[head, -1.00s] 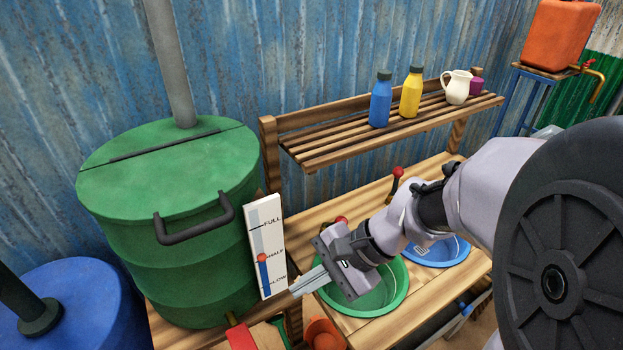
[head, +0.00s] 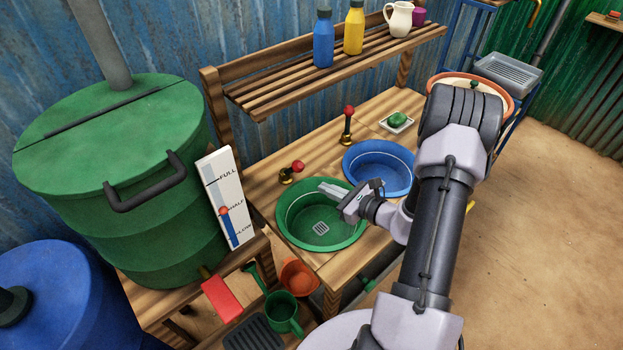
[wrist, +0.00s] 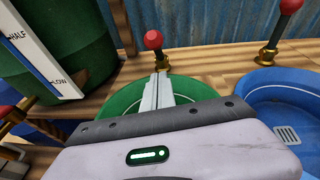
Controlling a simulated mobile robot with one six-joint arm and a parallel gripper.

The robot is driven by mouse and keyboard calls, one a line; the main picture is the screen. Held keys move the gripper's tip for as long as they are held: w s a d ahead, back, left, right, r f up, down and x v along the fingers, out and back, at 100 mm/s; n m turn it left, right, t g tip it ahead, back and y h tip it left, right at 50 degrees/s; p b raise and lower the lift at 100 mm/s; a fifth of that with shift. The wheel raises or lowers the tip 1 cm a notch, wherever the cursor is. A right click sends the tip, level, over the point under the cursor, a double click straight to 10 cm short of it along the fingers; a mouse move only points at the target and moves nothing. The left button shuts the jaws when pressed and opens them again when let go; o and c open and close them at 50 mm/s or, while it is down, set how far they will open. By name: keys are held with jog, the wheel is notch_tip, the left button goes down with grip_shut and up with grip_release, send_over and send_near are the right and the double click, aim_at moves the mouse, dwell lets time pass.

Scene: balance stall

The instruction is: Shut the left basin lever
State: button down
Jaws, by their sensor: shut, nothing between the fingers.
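The left basin lever (head: 292,172) has a red ball knob and a brass base on the wooden counter behind the green basin (head: 283,225). In the head view its stem leans over to the right. In the wrist view the lever (wrist: 153,40) stands just beyond my fingertips. My gripper (head: 323,187) is shut and empty over the green basin, its tips pointing toward the lever. The gripper (wrist: 160,78) appears close to the lever's base in the wrist view; I cannot tell whether they touch. The right lever (head: 347,125) stands upright behind the blue basin (head: 349,165).
A slatted shelf (head: 270,100) with bottles and a jug is above the counter. A level board (head: 212,172) and a green barrel (head: 110,215) stand left. A soap dish (head: 385,124) lies right of the right lever. Cups and a watering can sit low in front.

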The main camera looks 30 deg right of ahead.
aim_at(301, 163)
jog(key=w, duration=0.1)
jog(key=w+a+r, duration=0.1)
jog(key=w, duration=0.1)
jog(key=w+a+b, duration=0.1)
jog(key=w, duration=0.1)
jog(key=shift+w+r, duration=0.2)
jog(key=shift+r, duration=0.1)
jog(key=w+r+g+p, duration=0.1)
jog(key=p, duration=0.3)
jog(key=w+r+g+p, duration=0.1)
jog(key=r+g+p, duration=0.1)
jog(key=p, duration=0.2)
jog(key=w+a+r+g+h+p, duration=0.1)
jog(key=w+r+p, duration=0.1)
jog(key=p, duration=0.2)
jog(key=shift+w, duration=0.1)
jog(key=shift+w+g+p, duration=0.6)
jog(key=shift+p, duration=0.05)
jog(key=shift+w+a+r, duration=0.15)
jog(key=shift+w, duration=0.45)
jog(key=shift+w+a+r, duration=0.1)
jog(key=shift+w+r, duration=0.05)
jog(key=shift+w, duration=0.4)
